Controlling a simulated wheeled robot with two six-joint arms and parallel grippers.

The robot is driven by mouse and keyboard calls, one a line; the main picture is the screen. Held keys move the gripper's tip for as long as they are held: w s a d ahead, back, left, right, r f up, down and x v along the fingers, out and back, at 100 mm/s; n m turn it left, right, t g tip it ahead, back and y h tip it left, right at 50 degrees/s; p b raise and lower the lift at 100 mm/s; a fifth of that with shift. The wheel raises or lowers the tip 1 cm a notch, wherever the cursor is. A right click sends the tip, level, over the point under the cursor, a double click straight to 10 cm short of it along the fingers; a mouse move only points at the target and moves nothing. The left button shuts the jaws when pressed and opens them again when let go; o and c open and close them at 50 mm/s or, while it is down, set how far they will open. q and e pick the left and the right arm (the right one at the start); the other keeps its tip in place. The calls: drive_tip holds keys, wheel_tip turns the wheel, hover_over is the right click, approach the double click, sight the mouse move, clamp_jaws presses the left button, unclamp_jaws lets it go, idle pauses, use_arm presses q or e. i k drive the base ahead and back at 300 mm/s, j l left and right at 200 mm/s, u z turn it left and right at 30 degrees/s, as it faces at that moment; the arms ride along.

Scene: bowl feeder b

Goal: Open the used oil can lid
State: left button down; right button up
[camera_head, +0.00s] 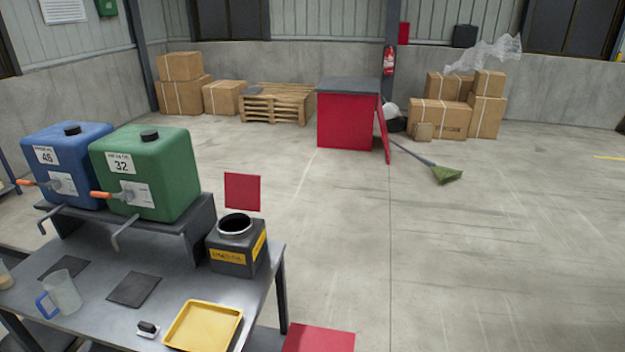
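A dark grey square can (227,267) with a yellow label stands at the right end of the metal table. The label's lettering is too small to read surely, so I cannot confirm that this is the used oil can. Its round silver neck (236,225) faces up and looks dark inside; I make out no separate lid on it. A flat red square panel (242,192) shows just behind the can; I cannot tell whether it is attached. Neither of my grippers is in view.
A blue 46 container (85,150) and a green 32 container (170,180) with taps stand on a raised shelf. A clear jug (64,293), dark mat (134,289) and yellow tray (203,328) lie in front.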

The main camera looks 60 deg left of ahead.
sight(242, 190)
drive_tip(key=i+l, duration=0.1)
drive_tip(key=i, duration=0.25)
drive_tip(key=i+l, duration=0.15)
drive_tip(key=i, duration=0.25)
drive_tip(key=i+l+u, duration=0.1)
drive_tip(key=i, duration=0.25)
drive_tip(key=i+j+u, duration=0.15)
drive_tip(key=i+u, duration=0.65)
drive_tip(key=i+l+u, duration=0.1)
drive_tip(key=i+u, duration=0.25)
drive_tip(key=i+l+u, duration=0.2)
drive_tip(key=i+u, duration=0.2)
drive_tip(key=i+j+u, duration=0.15)
drive_tip(key=i+u, duration=0.95)
drive_tip(key=k+j, duration=0.05)
